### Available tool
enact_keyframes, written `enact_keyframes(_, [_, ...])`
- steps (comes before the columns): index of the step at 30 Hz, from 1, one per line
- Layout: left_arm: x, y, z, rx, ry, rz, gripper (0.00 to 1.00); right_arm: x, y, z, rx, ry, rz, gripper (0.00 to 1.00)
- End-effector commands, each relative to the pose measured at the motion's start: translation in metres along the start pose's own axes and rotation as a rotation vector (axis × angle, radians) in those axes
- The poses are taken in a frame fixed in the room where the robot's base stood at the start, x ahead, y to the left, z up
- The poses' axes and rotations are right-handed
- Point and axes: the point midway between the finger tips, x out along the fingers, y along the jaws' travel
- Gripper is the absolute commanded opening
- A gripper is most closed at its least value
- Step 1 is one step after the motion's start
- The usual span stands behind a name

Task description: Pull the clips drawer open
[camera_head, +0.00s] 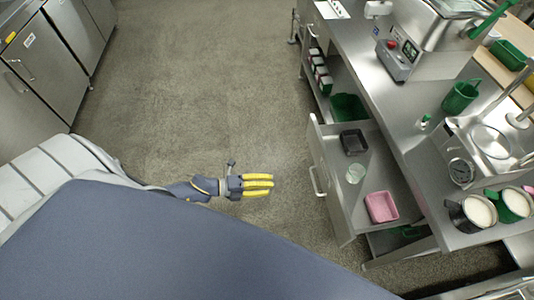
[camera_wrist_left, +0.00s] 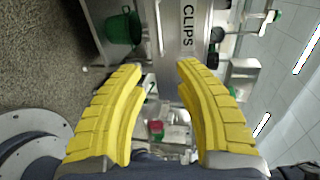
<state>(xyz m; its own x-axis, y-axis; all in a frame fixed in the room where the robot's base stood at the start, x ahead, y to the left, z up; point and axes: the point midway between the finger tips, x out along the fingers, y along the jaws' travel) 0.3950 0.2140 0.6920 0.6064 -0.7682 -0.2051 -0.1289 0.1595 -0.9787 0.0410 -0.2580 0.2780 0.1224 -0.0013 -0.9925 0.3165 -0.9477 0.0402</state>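A steel drawer front marked CLIPS (camera_wrist_left: 187,45) faces my left gripper in the left wrist view. Its upright bar handle (camera_wrist_left: 160,28) lies ahead, between the directions of the fingers. In the head view a drawer (camera_head: 390,168) stands out from the steel bench, with a handle (camera_head: 316,182) on its left-facing front; its label cannot be read there. My left gripper (camera_head: 272,185) has yellow fingers and is left of that handle, apart from it. In the left wrist view the fingers (camera_wrist_left: 158,72) are spread with nothing between them. My right gripper is not in view.
The drawer holds a black tray (camera_head: 353,142), a clear cup (camera_head: 356,173) and a pink tray (camera_head: 381,207). A green bin (camera_head: 347,107) sits beyond it on a lower shelf. Pots (camera_head: 472,213) stand on the bench. The floor left of the drawer is clear.

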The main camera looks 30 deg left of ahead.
Motion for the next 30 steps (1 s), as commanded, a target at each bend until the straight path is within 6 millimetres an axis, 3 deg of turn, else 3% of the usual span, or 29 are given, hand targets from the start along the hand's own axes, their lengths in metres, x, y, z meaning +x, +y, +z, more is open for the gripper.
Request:
enact_keyframes(5, [-0.011,0.001,0.0,-0.001,0.001,0.001,0.32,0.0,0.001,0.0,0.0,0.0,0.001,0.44])
enact_keyframes(21, [-0.097,0.001,-0.001,-0.001,0.0,0.002,0.32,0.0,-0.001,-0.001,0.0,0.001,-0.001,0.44])
enact_keyframes(30, [-0.118,0.0,0.0,-0.001,0.0,0.0,0.32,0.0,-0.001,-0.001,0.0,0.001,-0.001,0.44])
